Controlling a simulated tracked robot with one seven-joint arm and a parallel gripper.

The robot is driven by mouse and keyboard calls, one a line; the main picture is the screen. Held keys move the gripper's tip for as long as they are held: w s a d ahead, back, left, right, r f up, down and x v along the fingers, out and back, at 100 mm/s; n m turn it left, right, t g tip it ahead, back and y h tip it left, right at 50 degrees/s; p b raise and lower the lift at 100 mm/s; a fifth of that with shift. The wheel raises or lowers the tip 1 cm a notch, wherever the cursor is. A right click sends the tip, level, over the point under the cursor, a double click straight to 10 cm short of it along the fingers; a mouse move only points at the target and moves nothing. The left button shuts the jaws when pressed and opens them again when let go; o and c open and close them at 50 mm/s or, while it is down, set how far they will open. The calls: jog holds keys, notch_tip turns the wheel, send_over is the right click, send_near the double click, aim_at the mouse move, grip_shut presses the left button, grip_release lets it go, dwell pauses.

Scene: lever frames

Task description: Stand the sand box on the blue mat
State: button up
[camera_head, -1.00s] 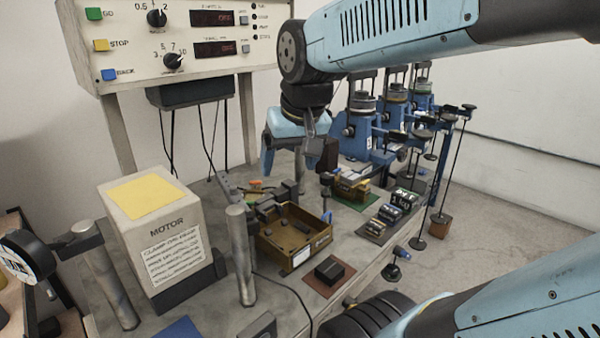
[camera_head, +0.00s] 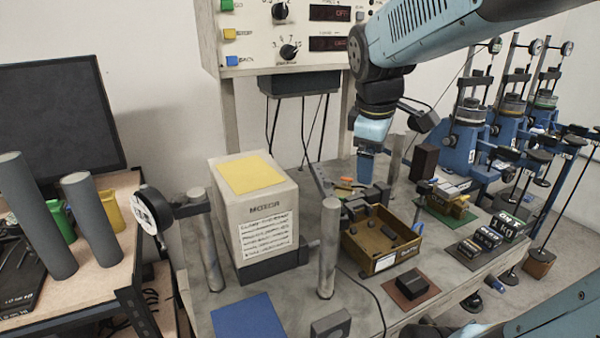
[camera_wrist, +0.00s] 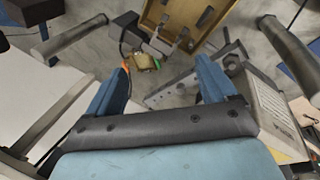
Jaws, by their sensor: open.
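The blue mat (camera_head: 248,317) lies bare at the front left of the bench. No label marks the sand box. A tan open-topped box (camera_head: 380,243) with several grey parts inside stands mid-bench; it also shows at the top of the wrist view (camera_wrist: 153,14). A brass-coloured block (camera_head: 452,204) sits on a green mat (camera_head: 432,217). I cannot tell which of these is the sand box. My gripper (camera_head: 366,172) hangs above the back of the bench, behind the tan box. In the wrist view my gripper (camera_wrist: 163,68) is open, with nothing between its blue fingers.
A large motor housing (camera_head: 258,222) and grey posts (camera_head: 329,245) stand between my gripper and the blue mat. A grey block (camera_head: 331,324) lies right of that mat. A dark block (camera_head: 411,284) rests on a brown mat. Blue lever frames (camera_head: 468,138) stand at right.

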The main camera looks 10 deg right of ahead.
jog(key=w+f+n+g, duration=0.2)
jog(key=w+f+n, duration=0.1)
jog(key=w+n, duration=0.6)
jog(key=n+g+y, duration=0.1)
jog(key=n+y, duration=0.1)
jog(key=n, duration=0.8)
send_near(342, 194)
notch_tip(342, 194, down, 10)
jog(key=shift+a+f, duration=0.15)
jog(key=shift+w, duration=0.1)
jog(key=c, duration=1.6)
